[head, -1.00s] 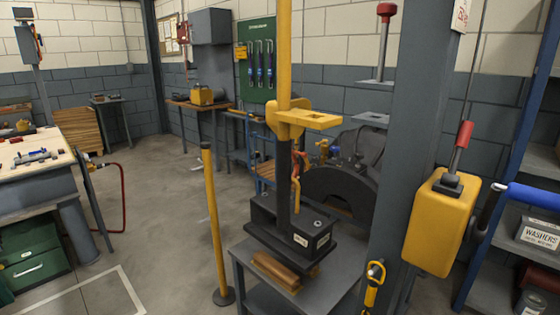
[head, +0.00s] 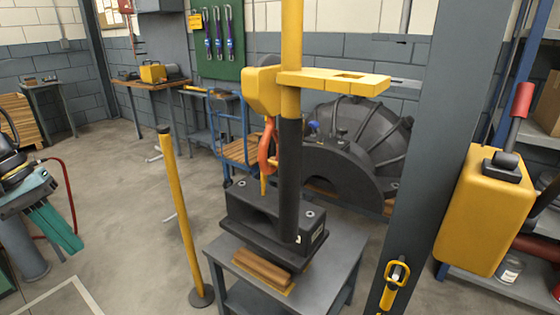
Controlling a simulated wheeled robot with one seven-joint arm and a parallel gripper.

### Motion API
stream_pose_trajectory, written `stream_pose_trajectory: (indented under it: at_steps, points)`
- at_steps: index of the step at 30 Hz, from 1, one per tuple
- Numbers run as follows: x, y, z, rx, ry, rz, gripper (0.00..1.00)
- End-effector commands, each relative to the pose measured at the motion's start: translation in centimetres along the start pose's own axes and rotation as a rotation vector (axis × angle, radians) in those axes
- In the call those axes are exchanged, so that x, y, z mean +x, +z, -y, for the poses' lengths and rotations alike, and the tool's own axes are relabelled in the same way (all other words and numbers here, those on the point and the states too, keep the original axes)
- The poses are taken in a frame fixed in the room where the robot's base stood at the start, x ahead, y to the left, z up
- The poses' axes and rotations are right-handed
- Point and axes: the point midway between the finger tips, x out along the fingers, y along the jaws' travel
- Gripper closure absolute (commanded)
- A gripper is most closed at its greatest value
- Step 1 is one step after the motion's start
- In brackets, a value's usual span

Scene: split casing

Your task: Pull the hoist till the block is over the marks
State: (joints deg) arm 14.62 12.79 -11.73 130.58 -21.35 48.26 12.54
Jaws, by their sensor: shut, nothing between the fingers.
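A dark cast block (head: 262,212) with two bolt heads and a pale label sits over brown wooden packing (head: 262,270) on a grey stand (head: 335,262). An orange hook (head: 267,145) hangs at the block from a yellow head with a slotted arm (head: 335,82). A yellow pole (head: 291,50) with a black lower sleeve (head: 290,180) stands in front of them. A yellow pull handle (head: 396,272) hangs on the grey post. I cannot make out the marks.
A yellow post (head: 180,210) on a round foot stands left of the stand. A large dark ribbed casing (head: 365,140) is behind it. The grey post (head: 425,150) and a yellow box with a red lever (head: 485,215) stand at right. The floor at left centre is open.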

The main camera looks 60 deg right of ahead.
Motion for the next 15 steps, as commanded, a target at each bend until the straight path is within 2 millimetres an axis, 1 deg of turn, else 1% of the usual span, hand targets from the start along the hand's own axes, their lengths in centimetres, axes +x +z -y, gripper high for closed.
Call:
stream_pose_trajectory:
  at_steps: [1, 5, 6, 8, 9, 11, 12, 14, 15]
  points:
    - [1.1, -0.3, -1.7, 0.035, 0.035, 0.035, 1.0]
    - [2.5, -0.3, -6.9, 0.127, 0.146, 0.135, 1.0]
    - [2.9, -0.2, -8.7, 0.16, 0.185, 0.169, 1.0]
    - [3.5, 0.2, -11.6, 0.211, 0.251, 0.223, 1.0]
    - [3.8, 0.5, -13.7, 0.252, 0.3, 0.263, 1.0]
    - [4.1, 1.2, -17.0, 0.317, 0.385, 0.33, 1.0]
    - [4.2, 1.8, -19.4, 0.365, 0.448, 0.376, 1.0]
    - [4.2, 3.0, -23.1, 0.444, 0.557, 0.454, 1.0]
    - [3.9, 3.9, -25.5, 0.498, 0.635, 0.507, 1.0]
